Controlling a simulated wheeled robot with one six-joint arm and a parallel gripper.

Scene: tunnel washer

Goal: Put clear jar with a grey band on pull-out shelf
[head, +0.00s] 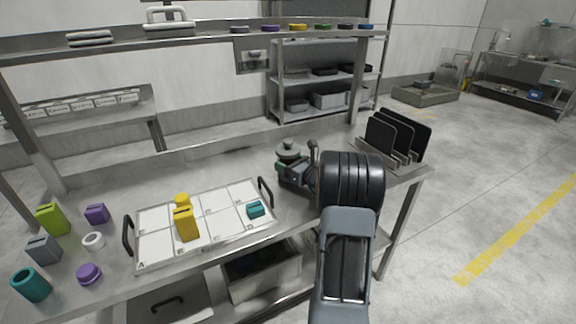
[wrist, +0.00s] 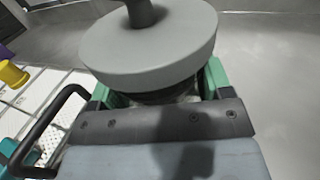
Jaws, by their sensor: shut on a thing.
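My gripper (head: 284,170) is over the right part of the steel table and is shut on a jar (head: 290,150) with a round grey top and a knob. In the wrist view the grey top (wrist: 150,50) fills the upper middle, between the green fingers (wrist: 215,78). The jar's body is mostly hidden below the top, so I cannot tell its clear wall or band. The jar looks upright. Under the table at the lower left is a flat grey panel (head: 190,312) with a black handle, possibly the pull-out shelf.
A white tray (head: 150,262) with black handles holds yellow and teal pieces. Several coloured containers, including a teal cup (head: 31,284), stand at the left. A rack with black plates (head: 385,135) stands at the right end. A grey bin (head: 262,280) sits under the table.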

